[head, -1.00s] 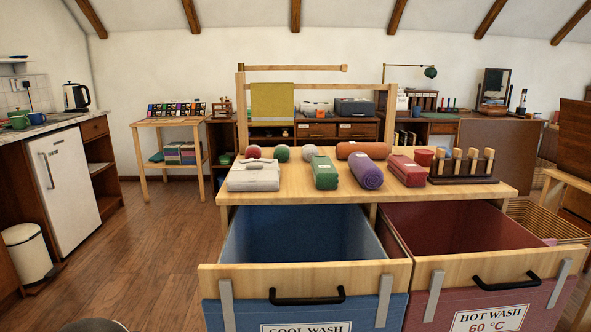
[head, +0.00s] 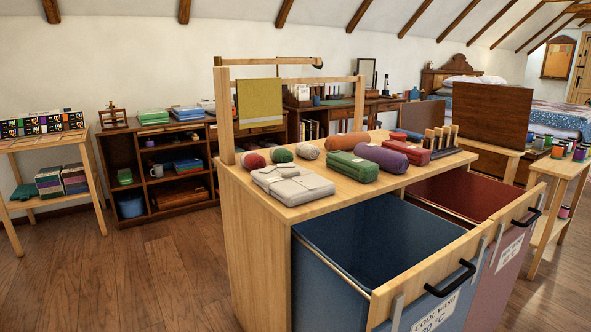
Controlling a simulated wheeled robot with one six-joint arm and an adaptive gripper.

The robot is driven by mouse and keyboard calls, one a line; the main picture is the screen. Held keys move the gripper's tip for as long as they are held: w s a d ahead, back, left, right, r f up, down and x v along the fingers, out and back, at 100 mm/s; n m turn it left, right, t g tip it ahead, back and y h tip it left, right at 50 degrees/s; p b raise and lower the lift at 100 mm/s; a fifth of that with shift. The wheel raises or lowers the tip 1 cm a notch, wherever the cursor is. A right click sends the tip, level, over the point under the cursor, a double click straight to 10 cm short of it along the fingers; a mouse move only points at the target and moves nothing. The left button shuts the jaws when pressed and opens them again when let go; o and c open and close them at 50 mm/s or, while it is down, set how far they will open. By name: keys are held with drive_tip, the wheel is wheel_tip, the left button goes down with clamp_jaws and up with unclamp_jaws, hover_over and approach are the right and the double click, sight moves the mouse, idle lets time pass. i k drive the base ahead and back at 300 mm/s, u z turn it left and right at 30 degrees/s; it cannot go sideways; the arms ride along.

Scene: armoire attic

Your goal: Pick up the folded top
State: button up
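Several folded or rolled cloth items lie on the wooden top (head: 236,181) of the laundry unit; I cannot tell for sure which one the task calls the folded top. A flat pale grey folded garment (head: 292,185) lies at the near left corner. To its right are a green folded bundle (head: 351,167), a purple roll (head: 382,157) and a red folded bundle (head: 411,151). A rust-orange roll (head: 347,141) lies behind them. My gripper is not in view.
Below the top, a blue bin (head: 350,245) and a red bin (head: 470,192) stand pulled open. Three balls (head: 281,155) lie behind the grey garment. A mustard cloth (head: 260,102) hangs on the rail. Floor at the left (head: 150,270) is clear.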

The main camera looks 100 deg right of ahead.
sight(361, 170)
drive_tip(key=i, duration=1.15)
drive_tip(key=z, duration=4.4)
drive_tip(key=i, duration=0.7)
drive_tip(key=z, duration=0.05)
